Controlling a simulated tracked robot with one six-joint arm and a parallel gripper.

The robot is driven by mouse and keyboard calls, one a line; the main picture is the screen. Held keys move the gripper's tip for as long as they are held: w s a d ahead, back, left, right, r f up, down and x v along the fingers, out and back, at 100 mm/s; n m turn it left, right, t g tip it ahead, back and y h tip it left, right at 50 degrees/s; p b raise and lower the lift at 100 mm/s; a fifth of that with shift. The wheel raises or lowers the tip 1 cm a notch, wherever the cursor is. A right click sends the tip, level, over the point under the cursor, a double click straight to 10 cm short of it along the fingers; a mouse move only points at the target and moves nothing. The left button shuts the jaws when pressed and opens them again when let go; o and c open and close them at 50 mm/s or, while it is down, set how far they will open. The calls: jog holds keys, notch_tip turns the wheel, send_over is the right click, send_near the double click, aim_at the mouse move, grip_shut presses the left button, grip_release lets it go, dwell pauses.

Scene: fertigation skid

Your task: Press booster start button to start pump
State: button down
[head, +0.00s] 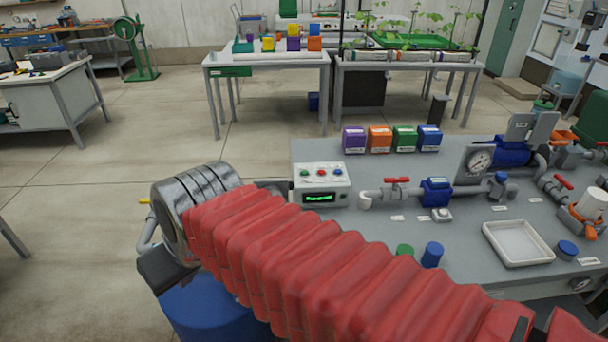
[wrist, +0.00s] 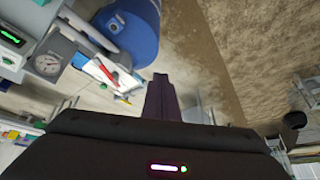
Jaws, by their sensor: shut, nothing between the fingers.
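A pale control box (head: 323,196) stands at the left end of the grey skid top, upright, with a lit green display. Its sloped face has a green button (head: 304,173), a red button (head: 322,173) and a blue button (head: 338,170); their labels are too small to read. My gripper (wrist: 162,90) shows in the wrist view with its dark fingers together and empty. In the head view my red-sleeved arm and silver wrist hide most of it, left of the box. A lit green display (wrist: 12,37) shows at the wrist view's upper left.
Purple, orange, green and blue boxes (head: 391,139) line the skid's back edge. A pressure gauge (head: 479,160), pipes with red valve handles (head: 397,180) and a white tray (head: 517,243) stand to the right. A blue drum (head: 213,309) is below my wrist.

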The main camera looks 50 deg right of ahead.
jog(key=w+d+r+m, duration=0.3)
jog(key=w+d, duration=0.6)
jog(key=w, duration=0.3)
jog(key=w+d+f+m+t, duration=0.15)
jog(key=w+d, duration=0.25)
jog(key=d, duration=0.4)
jog(key=w+d+m, duration=0.2)
jog(key=w+d, duration=0.2)
jog(key=d, duration=0.4)
jog(key=m+t+h, duration=0.2)
jog(key=m, duration=0.3)
send_over(307, 174)
notch_tip(307, 174, down, 9)
jog(key=shift+n, duration=0.25)
jog(key=shift+f, duration=0.1)
jog(key=shift+f, duration=4.3)
jog(key=shift+f, duration=0.4)
